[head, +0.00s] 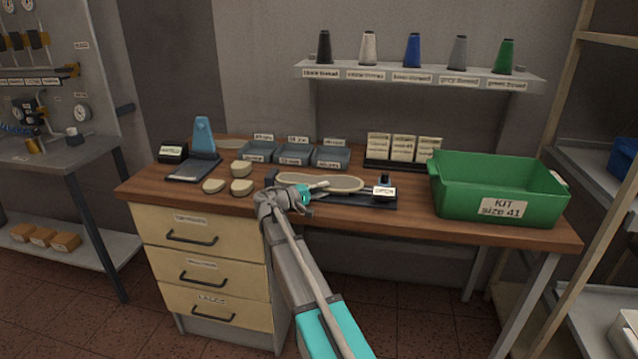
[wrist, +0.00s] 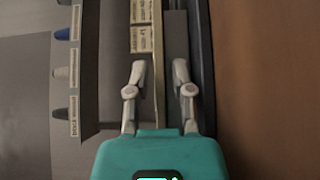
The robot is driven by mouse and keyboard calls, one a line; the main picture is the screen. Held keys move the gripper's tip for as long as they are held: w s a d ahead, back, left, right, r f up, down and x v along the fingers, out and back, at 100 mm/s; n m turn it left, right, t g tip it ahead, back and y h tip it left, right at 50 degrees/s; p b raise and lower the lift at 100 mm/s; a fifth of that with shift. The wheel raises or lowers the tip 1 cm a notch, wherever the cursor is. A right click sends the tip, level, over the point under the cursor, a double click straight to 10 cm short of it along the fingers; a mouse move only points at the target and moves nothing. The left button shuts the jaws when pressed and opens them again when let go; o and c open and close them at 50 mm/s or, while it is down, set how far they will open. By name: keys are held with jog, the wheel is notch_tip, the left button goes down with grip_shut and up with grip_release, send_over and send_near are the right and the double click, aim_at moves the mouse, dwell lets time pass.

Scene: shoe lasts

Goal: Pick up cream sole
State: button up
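A pale, cream-edged sole (head: 345,184) lies flat on a dark tray (head: 375,201) near the middle of the bench. Another sole-like shape partly shows beside it on the left, and my gripper covers part of this area. My gripper (head: 322,185) is over the left part of the sole in the head view; contact cannot be told. In the wrist view my gripper (wrist: 160,72) has its two fingers apart, with nothing clearly held between them.
Grey bins (head: 295,156) and white cards (head: 403,148) stand behind. A green kit crate (head: 497,190) is on the right. A thread shelf (head: 420,77) hangs above.

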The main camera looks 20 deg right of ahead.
jog(key=shift+d, duration=0.1)
dwell(0.5)
grip_shut()
